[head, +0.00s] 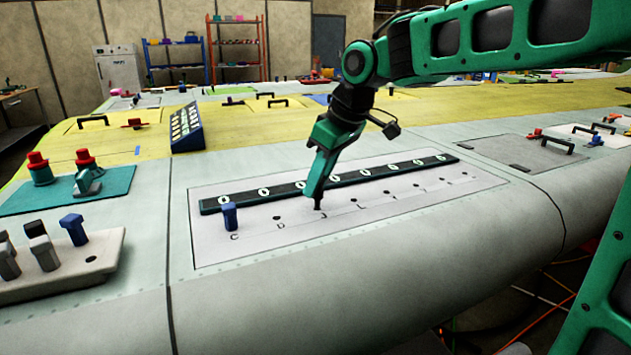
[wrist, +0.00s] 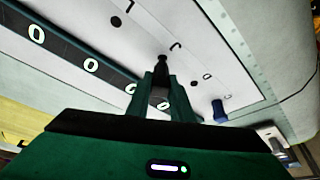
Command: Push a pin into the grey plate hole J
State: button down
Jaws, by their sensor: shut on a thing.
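The grey plate (head: 262,252) is set in the wing surface, with a row of holes and letters. A blue pin (head: 229,216) stands upright by the letter C; it also shows in the wrist view (wrist: 219,110). My gripper (head: 315,193) is shut on a dark pin (head: 318,206), which points down beside the letter J. In the wrist view the pin's black end (wrist: 162,62) meets the plate where hole J lies, and its grey part is between the fingers. The pin covers the hole; I cannot tell whether its tip is inside. Hole D (head: 277,218) is bare.
A black strip with white ovals (head: 265,192) runs along the plate behind the holes. At left, a pale holder (head: 95,277) carries a blue pin and grey and black pins. A teal mat (head: 113,190) with red-topped items lies behind it.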

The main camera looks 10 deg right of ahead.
jog(key=shift+f, duration=1.25)
jog(key=c, duration=1.5)
grip_release()
jog(key=v, duration=1)
jog(key=shift+d+r, duration=0.1)
jog(key=shift+r, duration=0.25)
jog(key=shift+r, duration=3.45)
